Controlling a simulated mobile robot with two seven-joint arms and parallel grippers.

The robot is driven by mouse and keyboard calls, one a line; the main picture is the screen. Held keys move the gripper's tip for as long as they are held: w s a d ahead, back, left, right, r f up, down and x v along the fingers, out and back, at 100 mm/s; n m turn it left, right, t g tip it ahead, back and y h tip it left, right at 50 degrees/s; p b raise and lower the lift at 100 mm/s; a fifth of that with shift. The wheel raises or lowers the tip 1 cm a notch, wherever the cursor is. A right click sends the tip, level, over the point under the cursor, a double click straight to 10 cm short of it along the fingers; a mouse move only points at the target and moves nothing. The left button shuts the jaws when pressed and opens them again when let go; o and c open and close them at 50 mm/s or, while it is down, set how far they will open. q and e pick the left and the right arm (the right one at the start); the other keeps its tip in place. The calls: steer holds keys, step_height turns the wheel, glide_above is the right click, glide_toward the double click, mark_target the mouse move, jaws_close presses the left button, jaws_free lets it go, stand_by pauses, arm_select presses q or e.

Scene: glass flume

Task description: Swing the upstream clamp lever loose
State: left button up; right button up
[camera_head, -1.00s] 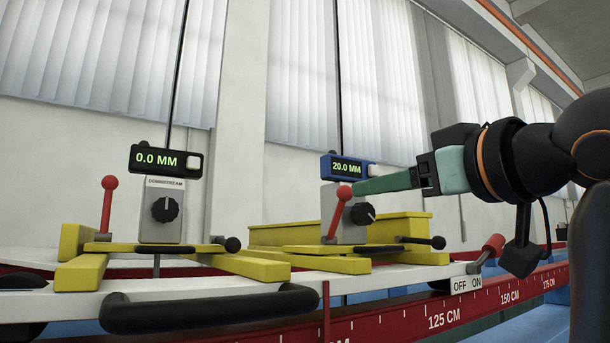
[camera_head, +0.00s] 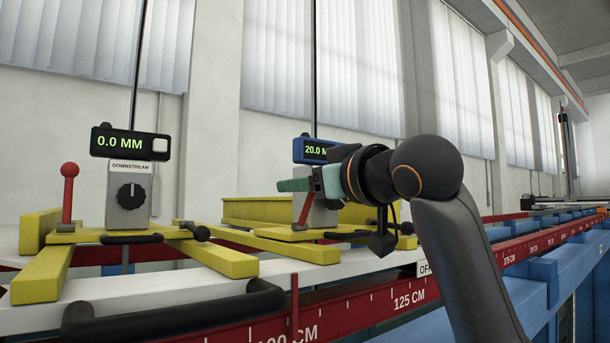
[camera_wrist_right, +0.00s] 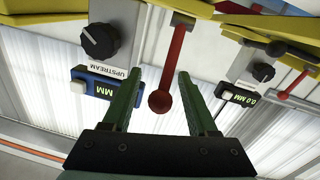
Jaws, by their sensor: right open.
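The upstream clamp lever (camera_head: 304,210) is a red rod leaning slightly right on its yellow clamp; its ball is hidden behind my gripper in the head view. My right gripper (camera_head: 282,185) reaches in from the right at the height of the lever's top. In the right wrist view, which is upside down, the open green fingers (camera_wrist_right: 159,92) stand either side of the lever's red ball (camera_wrist_right: 160,102), with a gap on both sides. The label UPSTREAM shows on the grey knob box (camera_wrist_right: 113,38) beside it. My left gripper is not in view.
The downstream lever (camera_head: 69,192) stands upright at the left, next to the downstream knob box (camera_head: 129,195) and its 0.0 MM display (camera_head: 130,143). The blue upstream display (camera_head: 313,149) is close behind my gripper. A black handle (camera_head: 170,309) runs along the front.

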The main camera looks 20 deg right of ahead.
steer(key=shift+w, duration=0.1)
steer(key=shift+c, duration=0.4)
jaws_close()
stand_by(1.0)
